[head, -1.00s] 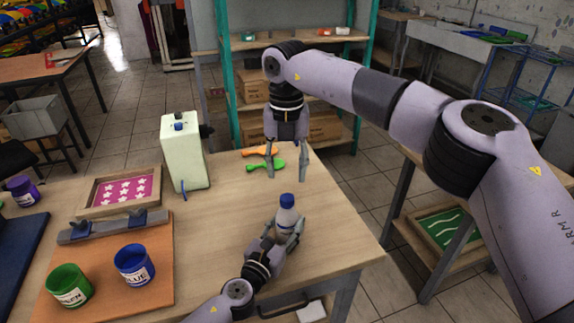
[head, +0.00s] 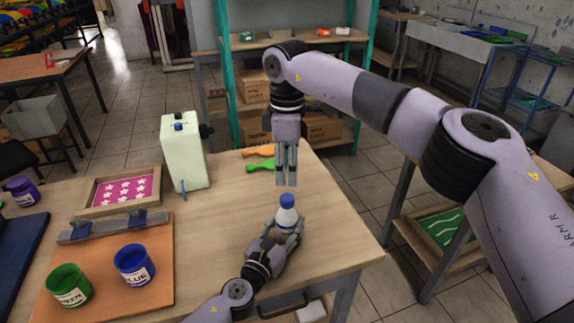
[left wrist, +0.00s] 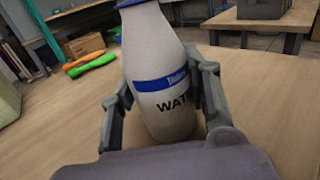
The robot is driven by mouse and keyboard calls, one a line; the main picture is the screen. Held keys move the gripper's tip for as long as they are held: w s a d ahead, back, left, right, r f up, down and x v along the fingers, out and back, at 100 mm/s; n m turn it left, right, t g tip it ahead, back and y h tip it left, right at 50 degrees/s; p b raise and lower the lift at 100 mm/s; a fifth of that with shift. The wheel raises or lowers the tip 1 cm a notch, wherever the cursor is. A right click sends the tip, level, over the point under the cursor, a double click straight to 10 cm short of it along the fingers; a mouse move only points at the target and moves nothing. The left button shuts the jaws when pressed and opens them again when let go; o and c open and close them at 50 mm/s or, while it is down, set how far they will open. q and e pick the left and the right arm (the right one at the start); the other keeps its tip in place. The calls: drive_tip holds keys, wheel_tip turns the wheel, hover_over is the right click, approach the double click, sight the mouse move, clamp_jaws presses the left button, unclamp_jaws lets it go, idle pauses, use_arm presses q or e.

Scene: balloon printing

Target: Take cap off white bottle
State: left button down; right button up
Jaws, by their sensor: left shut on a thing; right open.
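The white bottle (head: 286,216) stands upright near the right side of the wooden table, its blue cap (head: 287,200) on top. My left gripper (head: 287,231) is shut on the bottle's body from the front. In the left wrist view, the bottle (left wrist: 158,60) with its blue WATER label sits between the fingers of that gripper (left wrist: 162,92); only a sliver of cap shows at the top edge. My right gripper (head: 286,182) points down just above the cap in the picture. Its fingers are narrowly apart with nothing between them.
A pale green container (head: 183,155) stands left of the grippers, with orange (head: 258,151) and green (head: 261,166) tools lying behind. Green (head: 68,287) and blue (head: 133,265) paint cups stand on the orange board (head: 108,292). The table around the bottle is clear.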

sight(287, 197)
drive_tip(key=shift+f, duration=4.05)
drive_tip(key=shift+c, duration=0.5)
clamp_jaws()
